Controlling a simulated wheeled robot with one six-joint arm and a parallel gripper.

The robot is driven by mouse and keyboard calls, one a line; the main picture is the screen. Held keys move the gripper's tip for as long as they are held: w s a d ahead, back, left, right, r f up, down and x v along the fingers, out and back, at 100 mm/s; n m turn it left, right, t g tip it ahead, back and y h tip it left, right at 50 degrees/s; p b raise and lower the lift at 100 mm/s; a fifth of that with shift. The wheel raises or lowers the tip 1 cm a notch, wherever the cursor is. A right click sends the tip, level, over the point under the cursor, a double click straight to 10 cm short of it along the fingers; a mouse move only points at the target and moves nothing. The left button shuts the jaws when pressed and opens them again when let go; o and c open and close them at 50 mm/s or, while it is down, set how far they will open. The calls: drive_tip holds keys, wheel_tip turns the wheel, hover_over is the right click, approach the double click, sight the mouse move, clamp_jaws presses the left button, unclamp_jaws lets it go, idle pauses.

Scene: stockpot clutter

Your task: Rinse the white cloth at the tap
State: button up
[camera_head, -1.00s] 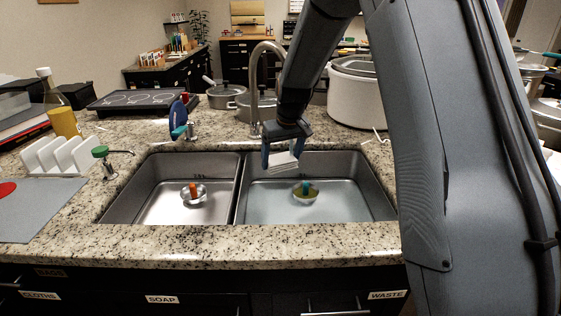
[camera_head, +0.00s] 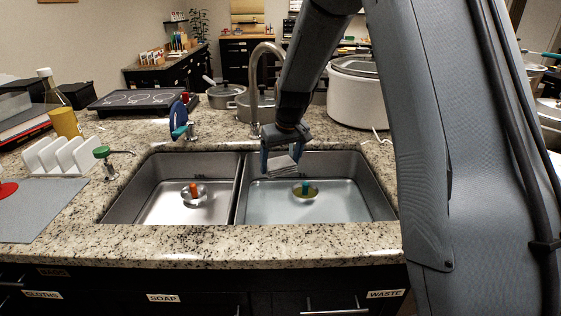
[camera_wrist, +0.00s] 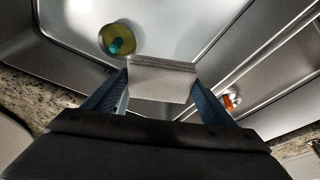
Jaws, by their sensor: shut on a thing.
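My gripper (camera_head: 282,163) is shut on the white cloth (camera_head: 283,166), a folded, layered block that looks pale grey in the shade. It holds the cloth over the back left part of the right sink basin, near the divider. In the wrist view the cloth (camera_wrist: 162,78) sits between the two blue fingers. The tap (camera_head: 257,85), a tall curved metal spout, stands behind the basins, just behind and left of my gripper. A blue lever handle (camera_head: 180,118) stands to its left. I cannot tell whether water runs.
The right basin (camera_head: 345,203) has a drain with a teal plug (camera_head: 305,188); the left basin (camera_head: 155,205) has one with an orange plug (camera_head: 194,189). A green-topped dispenser (camera_head: 102,154) and a white rack (camera_head: 58,154) stand left. A white cooker (camera_head: 356,95) stands behind right.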

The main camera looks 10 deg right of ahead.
drive_tip(key=shift+s+a+p, duration=0.35)
drive_tip(key=shift+s, duration=0.5)
drive_tip(key=shift+s+a+p, duration=0.3)
drive_tip(key=shift+s, duration=0.6)
drive_tip(key=shift+s+a+p, duration=0.35)
drive_tip(key=shift+s, duration=0.5)
drive_tip(key=shift+r, duration=0.1)
drive_tip(key=s+a+r+p, duration=0.1)
drive_tip(key=s+r+p, duration=0.2)
drive_tip(key=s+p, duration=0.1)
drive_tip(key=shift+s+a+r+p, duration=0.35)
drive_tip(key=shift+r, duration=0.05)
